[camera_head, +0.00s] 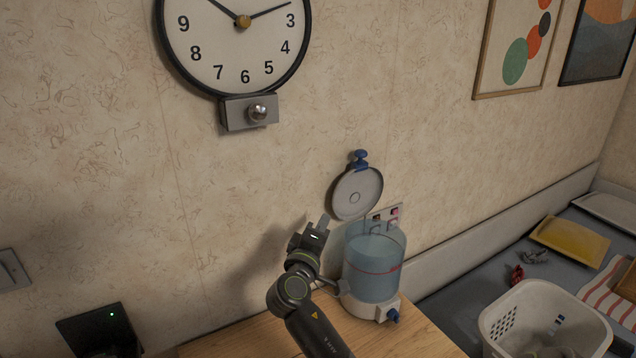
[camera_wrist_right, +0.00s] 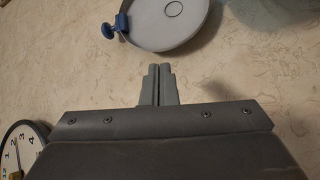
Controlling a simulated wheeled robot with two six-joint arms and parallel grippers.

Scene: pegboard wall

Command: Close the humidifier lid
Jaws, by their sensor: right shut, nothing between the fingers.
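The humidifier (camera_head: 374,268) has a translucent blue tank on a white base and stands on the wooden table. Its round grey lid (camera_head: 357,193) stands raised and open above the tank, with a blue knob (camera_head: 360,159) at its top. My right gripper (camera_head: 323,222) is shut and empty, just left of the lid's lower edge and the tank. In the right wrist view, the shut fingers (camera_wrist_right: 159,84) point toward the lid (camera_wrist_right: 170,22), with a visible gap between them. The blue knob also shows there (camera_wrist_right: 110,29). My left gripper is not in view.
A wooden table (camera_head: 240,340) carries the humidifier. A white basket (camera_head: 545,310) stands at the lower right. A yellow item (camera_head: 570,241) lies beyond it.

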